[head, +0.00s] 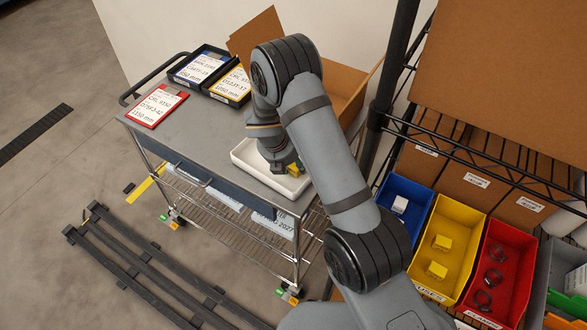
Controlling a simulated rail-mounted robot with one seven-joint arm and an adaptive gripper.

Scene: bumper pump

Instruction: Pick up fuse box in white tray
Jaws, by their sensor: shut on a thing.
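The white tray (248,169) lies on the grey cart top near its right end. My arm reaches down over the tray, and my gripper (290,166) is inside its outline, pointing down. A small yellow fuse box (295,169) with a greenish side shows at my gripper's fingers, and the gripper is shut on it. The wrist and fingers hide much of the fuse box and part of the tray. I cannot tell whether the fuse box touches the tray floor.
A red sign (157,105) and black bins (203,65) with labels stand on the cart's left part. An open cardboard box (345,88) is behind the tray. At right, a wire shelf holds blue (405,204), yellow (447,247) and red bins (500,268). Black rails lie on the floor.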

